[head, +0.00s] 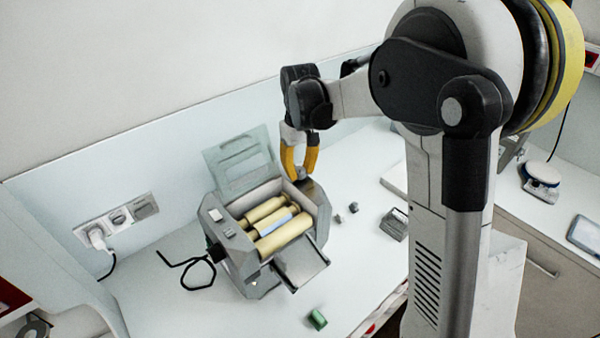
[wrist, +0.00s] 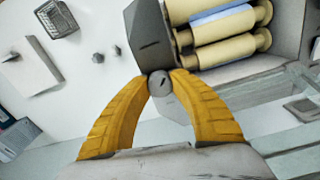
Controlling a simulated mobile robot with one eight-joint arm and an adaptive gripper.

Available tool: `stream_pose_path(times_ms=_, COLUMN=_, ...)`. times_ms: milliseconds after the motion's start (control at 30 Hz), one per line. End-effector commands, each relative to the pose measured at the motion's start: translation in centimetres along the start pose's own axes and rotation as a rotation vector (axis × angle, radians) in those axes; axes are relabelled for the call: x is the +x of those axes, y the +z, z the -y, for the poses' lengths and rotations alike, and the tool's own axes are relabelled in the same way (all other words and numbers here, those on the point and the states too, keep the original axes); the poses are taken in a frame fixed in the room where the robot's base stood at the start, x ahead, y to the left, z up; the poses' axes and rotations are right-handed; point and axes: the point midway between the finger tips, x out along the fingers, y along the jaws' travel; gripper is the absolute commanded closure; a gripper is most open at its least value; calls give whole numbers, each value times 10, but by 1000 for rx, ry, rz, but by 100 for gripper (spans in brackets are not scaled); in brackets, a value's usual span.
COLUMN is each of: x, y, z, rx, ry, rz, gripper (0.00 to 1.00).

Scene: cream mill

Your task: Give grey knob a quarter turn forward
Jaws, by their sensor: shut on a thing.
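The mill (head: 232,268) stands on the white counter with its lid (head: 240,160) raised. Cream rollers (head: 272,220) show inside it, and they also show in the wrist view (wrist: 215,50). My gripper (head: 300,172) is at the mill's back right corner, with its yellow fingers pointing down. In the wrist view my gripper (wrist: 160,82) has its two fingertips closed on the small round grey knob (wrist: 160,83) beside the mill's grey side wall (wrist: 153,35). A dark mark shows on the knob's face. In the head view the fingers largely cover the knob.
Two small grey pieces (head: 345,213) and a grey wire basket (head: 395,223) lie right of the mill. A green block (head: 317,319) is near the front edge. A black cable (head: 195,272) lies left of the mill, below a wall socket (head: 117,217).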

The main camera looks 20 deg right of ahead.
Motion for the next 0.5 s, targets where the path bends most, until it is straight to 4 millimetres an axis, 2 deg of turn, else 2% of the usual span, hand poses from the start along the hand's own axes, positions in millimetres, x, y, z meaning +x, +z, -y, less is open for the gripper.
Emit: stream_pose_path(times_ms=500, x=1, y=0, z=0, rx=483, ry=0, rz=0, gripper=100)
